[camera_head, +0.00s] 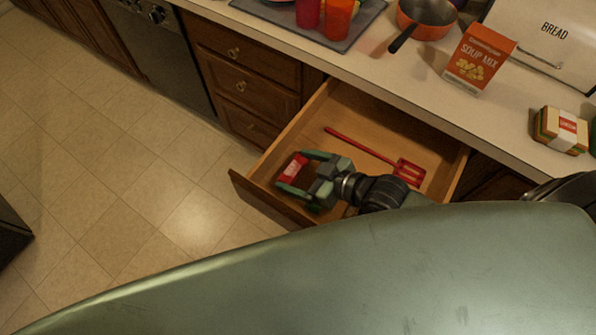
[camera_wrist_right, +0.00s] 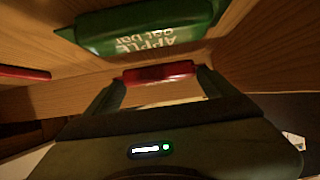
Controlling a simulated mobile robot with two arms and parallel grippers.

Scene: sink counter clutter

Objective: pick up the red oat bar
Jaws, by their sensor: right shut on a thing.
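The red oat bar (camera_head: 292,168) is between the fingertips of my right gripper (camera_head: 297,171), inside the open wooden drawer (camera_head: 262,203). In the right wrist view the red bar (camera_wrist_right: 158,72) spans the gap between both fingers, and the gripper (camera_wrist_right: 160,76) is shut on it. Whether the bar touches the drawer floor is hard to tell. A green bar (camera_wrist_right: 145,27) printed "Apple oat bar" lies just beyond it in the wrist view. My left gripper is not in view.
A red slotted spatula (camera_head: 408,171) lies in the drawer to the right of my gripper. The counter (camera_head: 400,78) above holds a soup mix box (camera_head: 479,60), an orange pan (camera_head: 427,17), a bread box (camera_head: 548,40) and a sandwich (camera_head: 560,130).

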